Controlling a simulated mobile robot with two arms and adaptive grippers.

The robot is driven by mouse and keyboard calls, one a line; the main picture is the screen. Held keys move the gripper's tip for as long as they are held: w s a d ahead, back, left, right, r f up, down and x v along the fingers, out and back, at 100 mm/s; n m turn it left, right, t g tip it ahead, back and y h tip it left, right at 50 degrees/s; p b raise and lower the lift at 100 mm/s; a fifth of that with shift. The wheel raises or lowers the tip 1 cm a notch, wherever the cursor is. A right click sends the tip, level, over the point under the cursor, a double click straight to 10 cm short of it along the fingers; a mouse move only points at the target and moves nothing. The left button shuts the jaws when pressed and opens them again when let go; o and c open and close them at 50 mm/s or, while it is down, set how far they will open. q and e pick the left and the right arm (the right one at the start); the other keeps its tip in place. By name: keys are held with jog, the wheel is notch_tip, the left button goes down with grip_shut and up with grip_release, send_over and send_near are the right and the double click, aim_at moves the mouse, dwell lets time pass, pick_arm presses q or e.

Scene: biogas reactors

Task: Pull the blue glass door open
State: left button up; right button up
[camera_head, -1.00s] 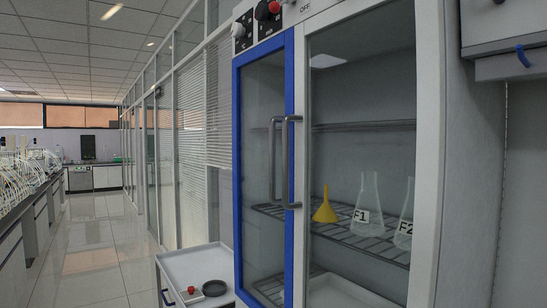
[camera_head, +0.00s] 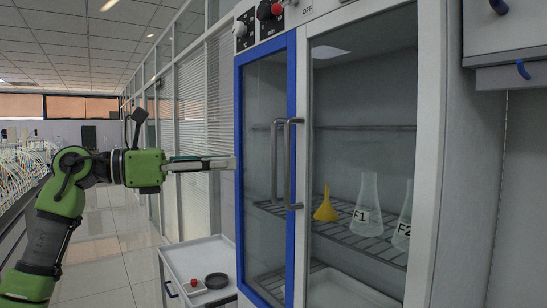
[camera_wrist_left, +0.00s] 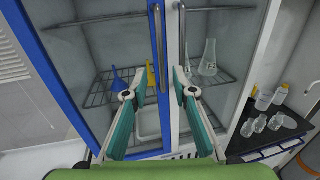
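The blue glass door (camera_head: 240,190) is the left door of a tall cabinet and looks closed. Its vertical grey bar handle (camera_head: 274,165) is on its right side, beside the matching handle of the right door (camera_head: 292,165). My left gripper (camera_head: 234,162) reaches in from the left, its tips in front of the door's left frame. In the left wrist view the blue door shows on the left (camera_wrist_left: 60,85) with its handle (camera_wrist_left: 159,45) ahead. There the gripper (camera_wrist_left: 160,82) is open and empty, fingers apart, short of the handles. My right gripper is not in view.
A yellow funnel (camera_head: 325,208) and flasks (camera_head: 367,208) stand on a wire shelf behind the right glass. A small white cart (camera_head: 200,258) with a dark dish stands left of the cabinet. A tiled aisle (camera_head: 105,235) lies further left.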

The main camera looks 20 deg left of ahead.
pick_arm(q)
jog(key=p+x, duration=0.3)
jog(key=x, duration=0.9)
jog(key=shift+p, duration=0.4)
grip_shut()
